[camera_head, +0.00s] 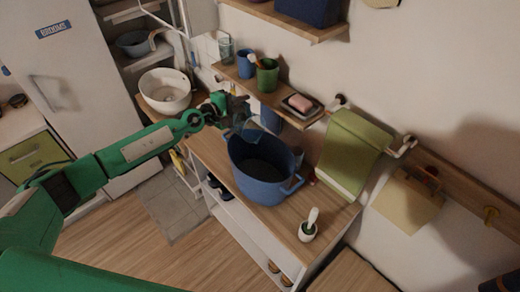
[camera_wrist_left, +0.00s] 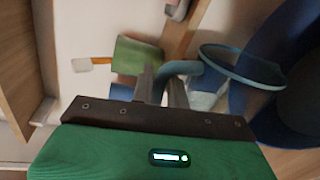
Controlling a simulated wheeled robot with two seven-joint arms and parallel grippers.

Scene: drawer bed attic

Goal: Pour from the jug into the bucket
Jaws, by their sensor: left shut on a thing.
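The jug (camera_head: 247,131) is a small bluish see-through vessel above the far left rim of the bucket in the head view. In the left wrist view its round teal rim (camera_wrist_left: 243,68) and handle show. My left gripper (camera_head: 234,112) is shut on the jug's handle; its fingers (camera_wrist_left: 162,82) also show in the left wrist view. The blue bucket (camera_head: 258,190) stands upright on the wooden counter, with a handle at its right. I cannot tell how far the jug is tilted or what it holds. My right gripper is out of view.
A white basin (camera_head: 164,92) stands behind my left arm. A wall shelf (camera_head: 262,93) holds cups and a soap dish (camera_head: 301,104). A green towel (camera_head: 346,153) hangs at the right. A white brush holder (camera_head: 308,230) stands on the counter (camera_head: 279,224) near the bucket.

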